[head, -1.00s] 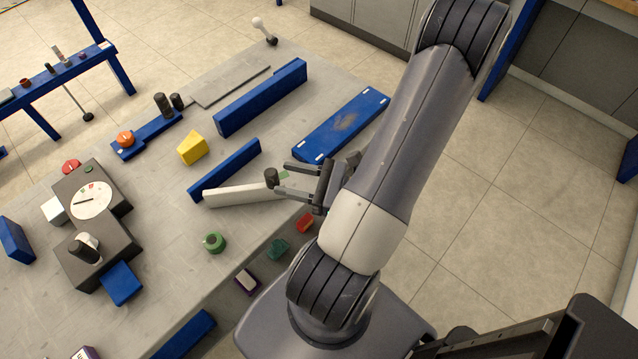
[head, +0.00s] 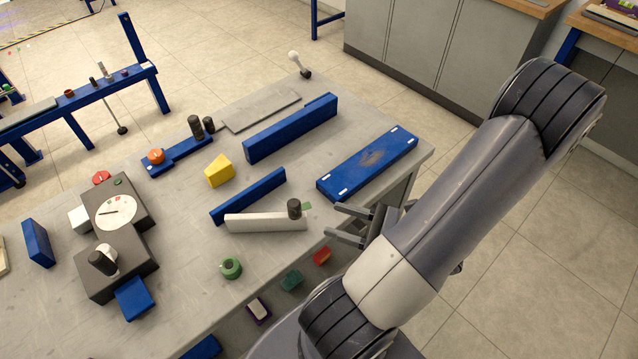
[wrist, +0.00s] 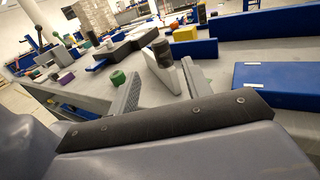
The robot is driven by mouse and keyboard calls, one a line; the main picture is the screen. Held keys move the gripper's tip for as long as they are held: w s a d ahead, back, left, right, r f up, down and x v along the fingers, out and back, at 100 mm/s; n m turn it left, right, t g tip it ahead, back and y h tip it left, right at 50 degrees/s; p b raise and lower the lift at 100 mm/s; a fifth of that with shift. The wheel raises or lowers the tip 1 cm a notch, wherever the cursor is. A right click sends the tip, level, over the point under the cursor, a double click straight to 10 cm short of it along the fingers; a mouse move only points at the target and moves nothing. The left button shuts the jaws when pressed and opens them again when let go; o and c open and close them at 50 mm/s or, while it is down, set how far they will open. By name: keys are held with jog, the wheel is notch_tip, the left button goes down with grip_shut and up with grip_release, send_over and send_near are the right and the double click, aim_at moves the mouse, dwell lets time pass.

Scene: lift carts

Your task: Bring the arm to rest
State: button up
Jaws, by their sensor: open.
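My gripper (head: 342,224) is open and empty in the head view, at the right edge of the grey table (head: 185,285). Its fingers point left toward a dark cylinder (head: 294,209) beside or on a white bar (head: 262,222), with a gap between. In the wrist view, my two fingers (wrist: 160,88) stand apart. The white bar (wrist: 158,70) and the dark cylinder (wrist: 162,50) lie beyond them, and nothing is held. My arm reaches up to the right and folds back down to the gripper.
A blue plate (head: 368,163) lies near the table's right corner. Blue bars (head: 290,128), a yellow block (head: 219,171), a green ring (head: 231,267) and a dark device with a dial (head: 118,215) are on the table. Open floor (head: 520,250) lies to the right.

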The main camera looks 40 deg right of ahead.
aim_at(294, 206)
jog(key=shift+p+x, duration=0.5)
jog(key=shift+x, duration=4.9)
